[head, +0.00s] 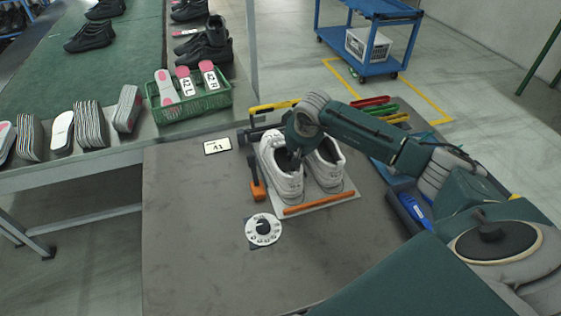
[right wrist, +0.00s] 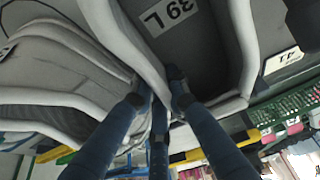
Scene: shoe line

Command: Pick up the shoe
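A pair of white shoes stands side by side on a pale board (head: 338,204): the left shoe (head: 279,170) and the right shoe (head: 327,163). My right gripper (head: 296,154) is at the left shoe's collar, on the side facing the other shoe. In the right wrist view, its dark fingers (right wrist: 158,88) lie on both sides of that collar wall and look closed on it. The left shoe's insole (right wrist: 172,14) reads "39 L". The other shoe (right wrist: 60,75) is beside it. The left shoe appears to rest on the board. My left gripper is out of view.
An orange-handled tool (head: 257,182) stands left of the shoes, and a white dial (head: 263,230) lies in front. An orange bar (head: 318,204) lies along the board's front. A green crate (head: 190,108) with insoles stands on the bench behind. The table's left front is clear.

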